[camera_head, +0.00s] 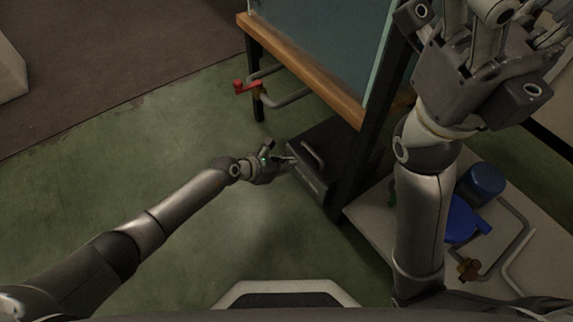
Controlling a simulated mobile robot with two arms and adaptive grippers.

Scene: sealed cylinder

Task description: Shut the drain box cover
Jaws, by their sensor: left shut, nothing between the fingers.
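A dark drain box (325,138) sits low beside the near leg of the teal-sided stand. A pale curved handle (313,154) shows on its near left part. How far its cover is open is hard to tell at this angle. My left gripper (290,158) is shut and empty at the left side of the box, close to the handle. Whether it touches the box cannot be told. My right gripper (478,28) is raised at the upper right, far from the box, with its fingers partly out of frame.
The teal tank or cabinet (320,45) has a wooden ledge (305,75) above the box. A red-handled valve (246,87) and pipes stick out at its left. A blue pump (465,218) stands on a pale base at right. Green floor at left is clear.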

